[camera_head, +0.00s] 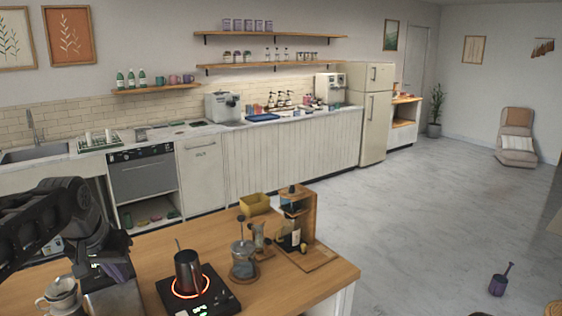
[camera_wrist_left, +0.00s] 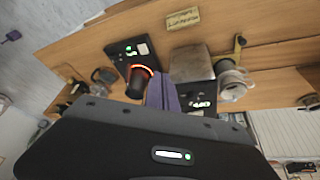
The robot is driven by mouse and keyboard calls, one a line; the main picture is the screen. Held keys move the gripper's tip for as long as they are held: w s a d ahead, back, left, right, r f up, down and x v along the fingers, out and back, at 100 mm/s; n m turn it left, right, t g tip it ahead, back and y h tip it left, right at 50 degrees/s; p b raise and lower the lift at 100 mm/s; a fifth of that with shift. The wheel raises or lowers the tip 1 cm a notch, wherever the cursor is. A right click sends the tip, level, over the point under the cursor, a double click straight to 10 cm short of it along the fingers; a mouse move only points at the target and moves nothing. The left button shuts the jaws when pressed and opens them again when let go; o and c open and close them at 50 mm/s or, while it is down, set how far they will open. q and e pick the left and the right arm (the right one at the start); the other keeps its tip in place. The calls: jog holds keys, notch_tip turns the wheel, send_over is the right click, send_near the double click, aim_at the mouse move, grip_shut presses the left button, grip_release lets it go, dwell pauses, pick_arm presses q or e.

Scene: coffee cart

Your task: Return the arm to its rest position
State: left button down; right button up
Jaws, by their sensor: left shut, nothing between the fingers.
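My left arm comes in from the left in the head view and hangs over the left part of the wooden counter. My left gripper (camera_head: 118,271) points down, with its purple fingers closed and nothing between them. It is above or beside a grey box-like device (camera_head: 112,298), left of the dark kettle (camera_head: 188,271). In the left wrist view the purple fingers (camera_wrist_left: 162,92) are together, between the kettle (camera_wrist_left: 139,82) and the grey device (camera_wrist_left: 191,66). My right gripper is in neither view.
The kettle stands on a black hot plate (camera_head: 222,301) with a glowing ring. A French press (camera_head: 243,262), a wooden stand (camera_head: 307,215) and a yellow bin (camera_head: 254,204) are farther right. A white dripper (camera_head: 62,292) is at the left. The counter's right end (camera_head: 335,277) is clear.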

pick_arm(q)
jog(key=w+d+f+t+h, duration=0.1)
jog(key=w+d+f, duration=0.25)
jog(key=f, duration=0.25)
jog(key=w+d+f+t, duration=0.1)
jog(key=w+d+f, duration=0.1)
jog(key=d+f, duration=0.25)
jog(key=s+d+f+h+b, duration=0.15)
jog(key=d+f, duration=0.25)
jog(key=f, duration=0.4)
jog(key=s+d+f, duration=0.3)
jog(key=f, duration=0.5)
jog(key=s+d+f+h+b, duration=0.15)
jog(key=d+f, duration=0.25)
jog(key=f, duration=0.4)
jog(key=s+d+f+g, duration=0.2)
jog(key=s+f, duration=0.3)
jog(key=s, duration=0.4)
jog(key=s+d+f+g+b, duration=0.1)
jog(key=s+d+f, duration=0.3)
jog(key=s, duration=0.5)
jog(key=s+d+f+g, duration=0.3)
jog(key=s+f, duration=0.5)
jog(key=s, duration=0.1)
jog(key=shift+s+d+f, duration=0.15)
jog(key=shift+s+d, duration=0.1)
